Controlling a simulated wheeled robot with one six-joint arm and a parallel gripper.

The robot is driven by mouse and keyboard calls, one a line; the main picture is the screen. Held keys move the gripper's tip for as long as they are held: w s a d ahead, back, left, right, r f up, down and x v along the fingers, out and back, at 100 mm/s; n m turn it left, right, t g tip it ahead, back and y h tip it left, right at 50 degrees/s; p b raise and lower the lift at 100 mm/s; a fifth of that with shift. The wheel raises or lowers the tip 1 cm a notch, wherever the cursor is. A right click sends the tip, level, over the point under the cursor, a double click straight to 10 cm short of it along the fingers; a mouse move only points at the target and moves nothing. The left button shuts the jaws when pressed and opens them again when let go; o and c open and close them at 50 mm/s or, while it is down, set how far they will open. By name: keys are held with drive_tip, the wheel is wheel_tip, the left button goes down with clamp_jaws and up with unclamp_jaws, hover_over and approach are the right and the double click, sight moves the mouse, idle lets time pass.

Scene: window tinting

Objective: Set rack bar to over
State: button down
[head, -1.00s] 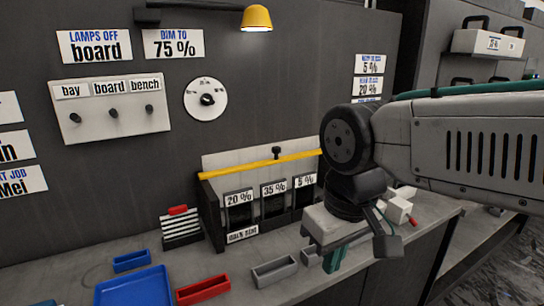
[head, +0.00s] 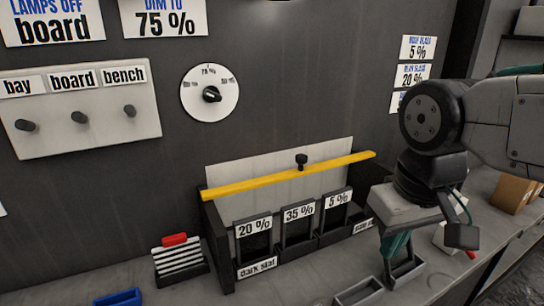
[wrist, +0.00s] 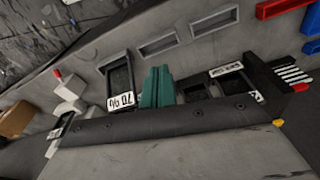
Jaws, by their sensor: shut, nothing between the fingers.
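The rack bar is a long yellow bar (head: 250,182) with a black knob (head: 301,160) near its middle. It lies across the top of the dark rack (head: 217,240), in front of a pale back panel, sloping up to the right in the head view. The rack's slots carry 20 %, 35 % and 5 % labels. My gripper (head: 397,245) has teal fingers, points down and is shut and empty. It is right of the bar, apart from it. In the wrist view the fingers (wrist: 157,88) show beside slots labelled 70 % and dark slat.
A striped block with a red top (head: 180,257) stands left of the rack. A grey tray (head: 358,292) lies in front. A cardboard box (head: 514,192) is at the right. A dial (head: 210,93) and a switch panel (head: 80,108) are on the wall above.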

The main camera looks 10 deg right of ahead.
drive_tip(key=w+a+r+n+t, duration=0.1)
drive_tip(key=w+a+r, duration=0.2)
drive_tip(key=w, duration=0.6)
drive_tip(key=w+a+r+t, duration=0.1)
drive_tip(key=w+a+r, duration=0.15)
drive_tip(key=w, duration=0.75)
drive_tip(key=w+a+r+n, duration=0.15)
drive_tip(key=w+a, duration=0.25)
drive_tip(key=w, duration=0.5)
drive_tip(key=x, duration=0.9)
drive_tip(key=shift+w+a+y, duration=0.25)
drive_tip(key=shift+w+y, duration=0.05)
drive_tip(key=shift+y, duration=0.1)
drive_tip(key=s+d, duration=0.1)
drive_tip(key=s, duration=0.8)
drive_tip(key=shift+d, duration=0.4)
drive_tip(key=shift+s+f, duration=0.1)
drive_tip(key=shift+f, duration=0.05)
